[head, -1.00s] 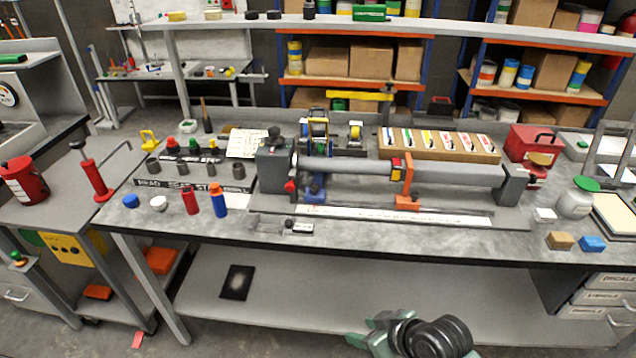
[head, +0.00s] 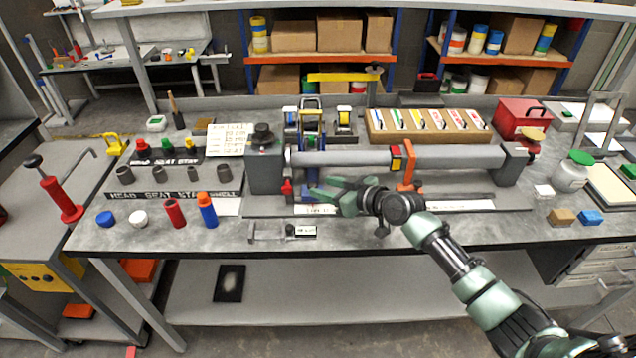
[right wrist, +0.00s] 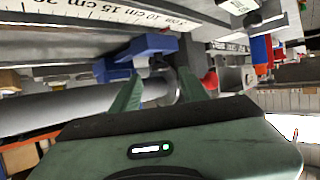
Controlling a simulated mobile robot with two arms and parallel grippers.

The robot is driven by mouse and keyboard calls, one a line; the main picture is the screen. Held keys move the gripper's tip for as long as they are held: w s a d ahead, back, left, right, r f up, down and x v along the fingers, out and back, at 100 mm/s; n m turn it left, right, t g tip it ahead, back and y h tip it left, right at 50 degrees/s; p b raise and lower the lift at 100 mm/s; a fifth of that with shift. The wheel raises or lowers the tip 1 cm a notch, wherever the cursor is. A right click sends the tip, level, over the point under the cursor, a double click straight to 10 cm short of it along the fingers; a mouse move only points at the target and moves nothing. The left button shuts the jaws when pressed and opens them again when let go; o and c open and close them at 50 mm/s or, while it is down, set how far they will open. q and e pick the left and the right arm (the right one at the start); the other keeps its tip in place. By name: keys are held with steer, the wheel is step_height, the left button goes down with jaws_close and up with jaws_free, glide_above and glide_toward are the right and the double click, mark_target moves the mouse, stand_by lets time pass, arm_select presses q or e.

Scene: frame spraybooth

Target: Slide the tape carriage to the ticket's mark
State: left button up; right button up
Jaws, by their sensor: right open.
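A blue carriage with tape rolls and a yellow top (head: 311,122) stands behind the grey tube (head: 345,158) at its left end. Its blue lower part (head: 313,178) shows below the tube, and a blue block (right wrist: 145,45) shows just beyond my fingers in the right wrist view. My right gripper (head: 318,189) is open and empty in front of the carriage; its green fingers (right wrist: 158,88) are spread and apart from the block. A white scale strip (head: 460,206) runs along the bench front, partly hidden by my right arm. A written card (head: 230,139) lies left of the headstock; its writing is unreadable. My left gripper is out of view.
An orange stand (head: 408,172) holds the tube further right. The grey headstock (head: 265,168) is close left of my gripper, with a red knob (head: 287,188) beside it. Bottles and grey cups stand left. A small gauge (head: 285,231) lies at the front edge.

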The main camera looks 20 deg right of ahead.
mark_target(314, 185)
steer(key=x, duration=0.3)
steer(key=shift+w+a+f, duration=0.1)
steer(key=shift+w+f, duration=0.05)
steer(key=shift+w, duration=0.05)
steer(key=shift+s, duration=0.1)
steer(key=c, duration=0.8)
jaws_close()
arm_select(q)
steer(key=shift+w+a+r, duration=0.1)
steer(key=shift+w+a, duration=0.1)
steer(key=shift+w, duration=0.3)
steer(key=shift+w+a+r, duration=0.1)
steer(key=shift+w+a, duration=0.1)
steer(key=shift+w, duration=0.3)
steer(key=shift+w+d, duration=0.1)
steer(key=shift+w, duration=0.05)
